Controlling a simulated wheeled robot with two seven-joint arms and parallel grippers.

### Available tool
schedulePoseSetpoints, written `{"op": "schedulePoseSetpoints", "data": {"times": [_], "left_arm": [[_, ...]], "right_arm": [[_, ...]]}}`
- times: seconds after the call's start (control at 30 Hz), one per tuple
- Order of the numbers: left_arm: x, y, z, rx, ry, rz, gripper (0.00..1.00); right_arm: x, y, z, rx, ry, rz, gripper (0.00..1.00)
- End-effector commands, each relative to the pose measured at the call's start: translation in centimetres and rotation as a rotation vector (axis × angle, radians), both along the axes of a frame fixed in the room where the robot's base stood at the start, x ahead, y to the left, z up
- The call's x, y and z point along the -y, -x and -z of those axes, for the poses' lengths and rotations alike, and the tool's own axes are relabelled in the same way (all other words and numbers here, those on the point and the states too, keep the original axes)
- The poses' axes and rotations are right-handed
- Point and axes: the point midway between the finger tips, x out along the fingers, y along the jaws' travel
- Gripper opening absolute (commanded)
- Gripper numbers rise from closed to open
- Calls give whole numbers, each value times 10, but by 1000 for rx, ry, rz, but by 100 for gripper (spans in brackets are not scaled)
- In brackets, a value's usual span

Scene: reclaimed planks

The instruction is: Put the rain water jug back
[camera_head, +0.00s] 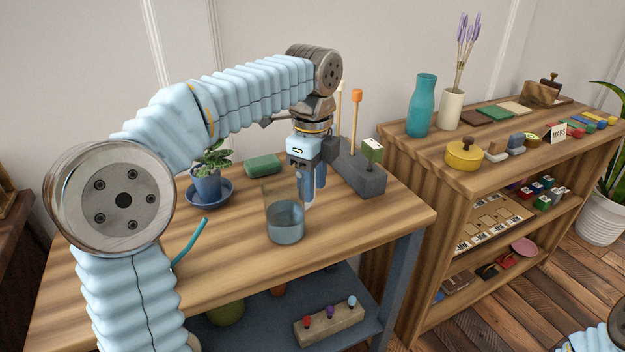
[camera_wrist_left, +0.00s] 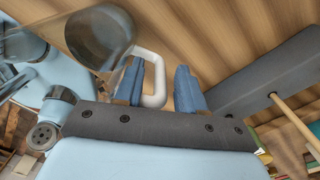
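The rain water jug (camera_head: 285,222) is a clear vessel with bluish water in its lower part, upright on the wooden table top (camera_head: 370,225). My left gripper (camera_head: 310,192) points down just behind and to the right of the jug. In the left wrist view, the jug (camera_wrist_left: 98,38) is at the upper left. Its white handle (camera_wrist_left: 154,78) lies between the two blue fingers of my left gripper (camera_wrist_left: 158,90). The fingers are apart, with a gap between handle and right finger. My right gripper is out of view.
A grey block holder (camera_head: 358,170) with upright sticks stands close right of my left gripper. A shelf unit (camera_head: 405,155) with a teal vase (camera_head: 422,105) stands to the right.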

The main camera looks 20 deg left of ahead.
Motion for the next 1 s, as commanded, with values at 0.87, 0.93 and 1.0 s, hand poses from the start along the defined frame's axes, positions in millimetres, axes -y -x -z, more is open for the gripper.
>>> {"op": "schedulePoseSetpoints", "data": {"times": [0.87, 0.93, 1.0], "left_arm": [[0, -1, -110, 1, 0, 1, 39], [0, -1, -117, 1, 0, 1, 39], [0, -1, -121, 1, 0, 1, 39]], "right_arm": [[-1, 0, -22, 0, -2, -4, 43], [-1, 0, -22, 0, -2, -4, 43], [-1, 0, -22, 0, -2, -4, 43]]}}
